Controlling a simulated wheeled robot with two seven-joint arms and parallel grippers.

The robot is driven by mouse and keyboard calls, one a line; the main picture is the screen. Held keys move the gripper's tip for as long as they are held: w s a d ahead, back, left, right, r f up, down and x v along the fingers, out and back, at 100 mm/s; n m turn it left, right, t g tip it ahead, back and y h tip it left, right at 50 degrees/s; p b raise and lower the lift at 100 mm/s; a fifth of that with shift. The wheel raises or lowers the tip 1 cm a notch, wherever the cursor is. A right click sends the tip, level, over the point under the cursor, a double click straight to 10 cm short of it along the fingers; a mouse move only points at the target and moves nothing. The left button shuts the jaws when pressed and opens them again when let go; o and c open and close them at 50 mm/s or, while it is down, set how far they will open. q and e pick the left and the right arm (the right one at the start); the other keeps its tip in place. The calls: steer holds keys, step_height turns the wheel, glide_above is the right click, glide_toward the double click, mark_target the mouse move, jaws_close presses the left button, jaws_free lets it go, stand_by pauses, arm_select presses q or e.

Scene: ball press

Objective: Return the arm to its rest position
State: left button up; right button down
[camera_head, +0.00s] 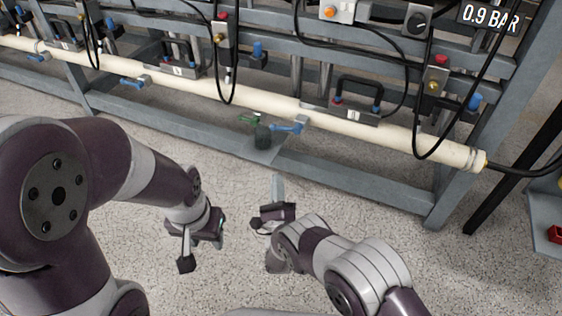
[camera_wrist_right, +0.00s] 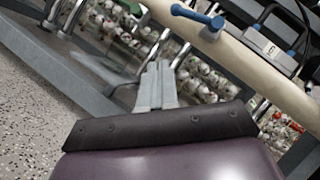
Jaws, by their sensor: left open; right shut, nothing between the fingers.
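My left gripper (camera_head: 214,226) hangs low over the speckled floor at the left of centre in the head view.
A cream pipe (camera_head: 262,101) crosses the grey metal rack (camera_head: 350,178), with blue-handled valves such as one (camera_head: 289,127) near the centre. A dark cylinder (camera_head: 262,136) sits below that valve. A display reads 0.9 BAR (camera_head: 491,18). The floor before the rack is clear.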

steer(key=shift+v, duration=0.85)
steer(key=shift+a+f, duration=0.1)
steer(key=shift+a, duration=0.05)
